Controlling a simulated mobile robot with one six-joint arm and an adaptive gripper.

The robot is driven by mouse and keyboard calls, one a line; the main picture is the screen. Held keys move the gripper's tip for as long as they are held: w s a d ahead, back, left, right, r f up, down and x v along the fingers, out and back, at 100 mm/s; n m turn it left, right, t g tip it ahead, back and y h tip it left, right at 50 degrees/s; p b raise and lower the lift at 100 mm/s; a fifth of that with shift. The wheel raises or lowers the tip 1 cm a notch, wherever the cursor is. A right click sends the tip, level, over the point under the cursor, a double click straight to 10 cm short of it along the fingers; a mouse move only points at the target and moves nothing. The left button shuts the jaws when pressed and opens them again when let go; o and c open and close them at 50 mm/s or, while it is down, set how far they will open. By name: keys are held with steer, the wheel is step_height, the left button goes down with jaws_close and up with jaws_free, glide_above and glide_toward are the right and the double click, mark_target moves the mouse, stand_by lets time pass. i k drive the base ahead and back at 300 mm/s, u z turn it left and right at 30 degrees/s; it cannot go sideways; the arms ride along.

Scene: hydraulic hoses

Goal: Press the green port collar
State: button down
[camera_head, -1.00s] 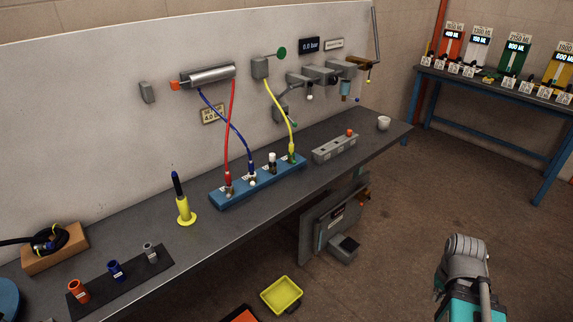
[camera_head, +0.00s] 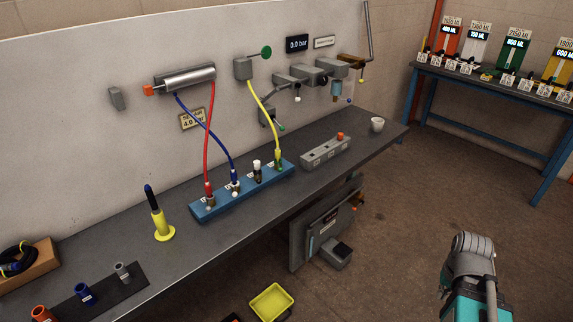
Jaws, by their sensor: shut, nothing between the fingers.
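The blue port block (camera_head: 212,211) lies on the grey bench with several ports in a row. At its right end port, a green collar (camera_head: 278,166) shows at the lower end of the yellow hose (camera_head: 262,103). A red hose (camera_head: 211,120) and a blue hose (camera_head: 219,145) run down to the ports at its left. A port between blue and yellow carries a black piece with a white top (camera_head: 257,167) and no hose. My arm shows only in part at the lower right, well apart from the block. My gripper is not in view.
A grey block with an orange knob (camera_head: 325,152) and a white cup (camera_head: 377,125) stand farther right. A yellow stand with a dark rod (camera_head: 162,223) stands left of the port block. A yellow bin (camera_head: 272,301) is on the floor below the bench edge. Floor to the right is open.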

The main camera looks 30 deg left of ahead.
mark_target(281, 170)
steer(key=i, duration=1)
steer(key=u, duration=1.15)
